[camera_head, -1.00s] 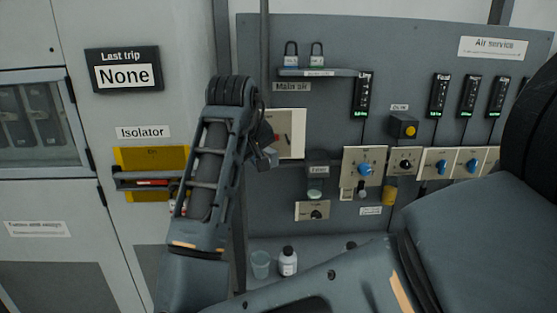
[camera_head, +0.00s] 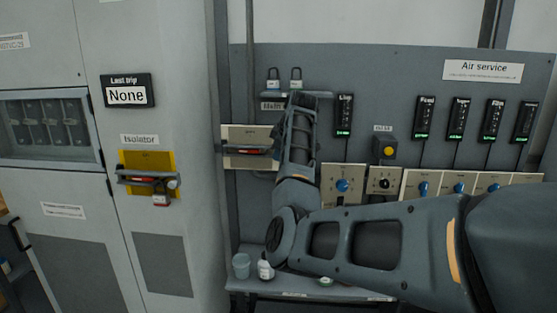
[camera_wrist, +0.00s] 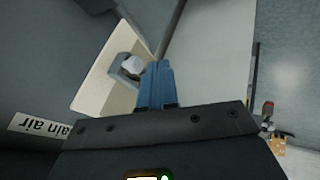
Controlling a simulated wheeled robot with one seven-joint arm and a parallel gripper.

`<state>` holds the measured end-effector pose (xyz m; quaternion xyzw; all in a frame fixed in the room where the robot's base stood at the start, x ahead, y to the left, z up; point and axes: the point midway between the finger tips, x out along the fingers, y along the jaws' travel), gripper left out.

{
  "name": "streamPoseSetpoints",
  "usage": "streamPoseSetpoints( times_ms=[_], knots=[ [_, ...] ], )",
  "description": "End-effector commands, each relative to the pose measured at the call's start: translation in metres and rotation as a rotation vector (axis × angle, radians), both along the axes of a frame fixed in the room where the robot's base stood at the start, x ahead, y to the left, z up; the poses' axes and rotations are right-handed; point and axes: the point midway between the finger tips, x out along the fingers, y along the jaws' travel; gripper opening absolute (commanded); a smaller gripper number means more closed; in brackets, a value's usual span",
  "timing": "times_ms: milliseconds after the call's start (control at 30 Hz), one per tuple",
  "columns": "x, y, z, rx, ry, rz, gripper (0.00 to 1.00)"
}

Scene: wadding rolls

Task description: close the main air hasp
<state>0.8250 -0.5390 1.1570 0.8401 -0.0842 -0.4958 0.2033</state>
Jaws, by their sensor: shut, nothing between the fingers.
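The main air plate (camera_head: 234,133) is cream and sits on the grey panel, left of my forearm. A dark bar (camera_head: 262,151) with a red part (camera_head: 242,151) crosses its front. My arm hides its right side. In the wrist view the cream plate (camera_wrist: 98,72) is tilted, with a grey bracket and a white round end (camera_wrist: 131,65) on it. I cannot tell whether the hasp is fully closed. My gripper (camera_wrist: 155,68) has its blue fingers together and empty, just beside the bracket; contact is unclear. In the head view my arm hides the gripper.
The isolator (camera_head: 147,160) on the left cabinet has a bar and a red padlock (camera_head: 161,199). Knob plates lie to the right.

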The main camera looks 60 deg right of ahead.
Motion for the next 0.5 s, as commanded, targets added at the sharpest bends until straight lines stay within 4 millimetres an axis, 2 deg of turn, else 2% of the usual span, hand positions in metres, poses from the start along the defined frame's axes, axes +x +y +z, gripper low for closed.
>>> streamPoseSetpoints(
  times_ms=[33,200,500],
  knots=[
    [0.000,-0.008,0.001,0.000,0.001,0.020,0.00],
    [0.005,-0.022,0.001,0.001,0.000,0.085,0.00],
    [0.008,-0.031,0.001,-0.001,0.000,0.132,0.00]
  ],
)
